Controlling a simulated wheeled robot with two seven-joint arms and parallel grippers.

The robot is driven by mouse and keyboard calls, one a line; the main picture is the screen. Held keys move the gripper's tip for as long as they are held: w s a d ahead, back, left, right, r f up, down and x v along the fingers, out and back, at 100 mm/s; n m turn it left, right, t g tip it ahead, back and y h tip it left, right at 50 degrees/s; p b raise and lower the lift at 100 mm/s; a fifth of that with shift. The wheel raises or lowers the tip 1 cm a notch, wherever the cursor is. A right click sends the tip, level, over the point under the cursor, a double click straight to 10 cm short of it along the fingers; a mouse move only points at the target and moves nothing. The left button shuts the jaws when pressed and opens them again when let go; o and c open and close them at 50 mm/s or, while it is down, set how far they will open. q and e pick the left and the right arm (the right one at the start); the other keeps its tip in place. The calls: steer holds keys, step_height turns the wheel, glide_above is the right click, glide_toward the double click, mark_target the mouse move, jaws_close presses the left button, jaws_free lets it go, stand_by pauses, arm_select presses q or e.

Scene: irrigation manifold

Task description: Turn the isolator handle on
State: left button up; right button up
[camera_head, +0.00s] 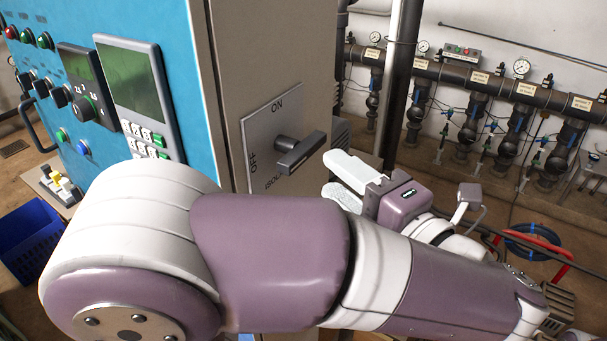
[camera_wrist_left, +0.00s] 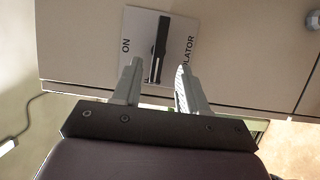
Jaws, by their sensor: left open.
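The isolator handle (camera_head: 300,152) is a dark bar on a grey plate (camera_head: 258,130) on the side of the cabinet. The plate reads ON at its top and OFF at its left. The bar lies level across the plate, crosswise to the ON mark. In the left wrist view the handle (camera_wrist_left: 160,48) stands between the lines of the two fingers. My left gripper (camera_head: 342,178) is open and empty, its fingertips a little short of the handle, to its right in the head view. The left wrist view also shows the gripper's fingers (camera_wrist_left: 158,70). My right gripper is not seen.
The cabinet's blue front (camera_head: 180,35) carries buttons and a grey keypad unit (camera_head: 135,85). A dark pipe manifold (camera_head: 455,75) with gauges runs along the back wall. A blue crate (camera_head: 28,240) stands at the left. A coiled blue hose (camera_head: 530,242) lies at the right.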

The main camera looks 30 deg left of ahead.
mark_target(308, 156)
arm_select(q)
steer(key=b+x, duration=0.2)
steer(key=b, duration=0.1)
steer(key=b+x, duration=0.1)
steer(key=x, duration=0.1)
steer(key=shift+s+a+r, duration=0.1)
steer(key=shift+a+r, duration=0.05)
steer(key=shift+r, duration=0.2)
steer(key=x, duration=0.3)
steer(key=shift+a+f+p, duration=0.2)
steer(key=shift+a+p, duration=0.05)
steer(key=shift+p, duration=0.15)
steer(key=shift+w+a+f, duration=0.1)
steer(key=shift+w+a, duration=0.1)
steer(key=shift+w, duration=0.1)
steer(key=shift+d, duration=0.1)
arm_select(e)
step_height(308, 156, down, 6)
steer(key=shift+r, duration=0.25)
arm_select(q)
steer(key=shift+s, duration=0.1)
jaws_close()
